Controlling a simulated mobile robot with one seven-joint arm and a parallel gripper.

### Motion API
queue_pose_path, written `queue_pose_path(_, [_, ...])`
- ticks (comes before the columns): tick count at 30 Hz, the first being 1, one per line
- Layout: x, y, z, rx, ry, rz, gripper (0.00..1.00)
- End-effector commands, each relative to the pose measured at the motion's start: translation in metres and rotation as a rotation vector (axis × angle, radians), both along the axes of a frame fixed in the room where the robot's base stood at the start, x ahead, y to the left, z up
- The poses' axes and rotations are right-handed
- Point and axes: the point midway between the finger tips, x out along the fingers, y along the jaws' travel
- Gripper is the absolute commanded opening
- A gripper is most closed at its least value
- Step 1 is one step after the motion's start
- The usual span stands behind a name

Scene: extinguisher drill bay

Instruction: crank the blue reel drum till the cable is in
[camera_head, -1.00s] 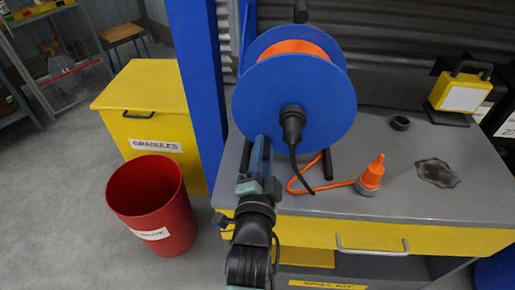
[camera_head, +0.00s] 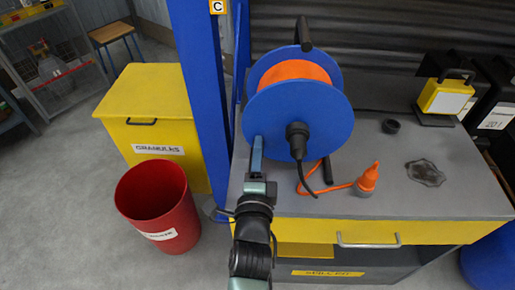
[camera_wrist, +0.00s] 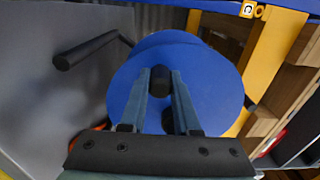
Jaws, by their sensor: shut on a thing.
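The blue reel drum (camera_head: 325,125) stands upright on the grey bench, with orange cable (camera_head: 295,72) wound between its flanges. A black hub with a dark lead sits at the middle of its face. A length of orange cable runs over the bench to an orange plug (camera_head: 367,178) with a grey base. My gripper (camera_head: 257,150) is at the left part of the drum's front face. In the wrist view its fingers (camera_wrist: 160,95) are shut on the black crank knob (camera_wrist: 160,78) in front of the blue disc. The fingers hide the knob in the head view.
A blue post (camera_head: 205,90), red bin (camera_head: 158,205) and yellow granules box (camera_head: 150,110) stand to the left.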

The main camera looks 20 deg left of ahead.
Motion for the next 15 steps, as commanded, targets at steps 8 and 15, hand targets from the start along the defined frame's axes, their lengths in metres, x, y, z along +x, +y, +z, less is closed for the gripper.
queue_pose_path(8, [-0.0003, 0.0003, -0.0007, 0.003, 0.002, 0.001, 0.00])
queue_pose_path(15, [-0.0002, 0.0002, -0.0005, 0.002, 0.002, 0.000, 0.59])
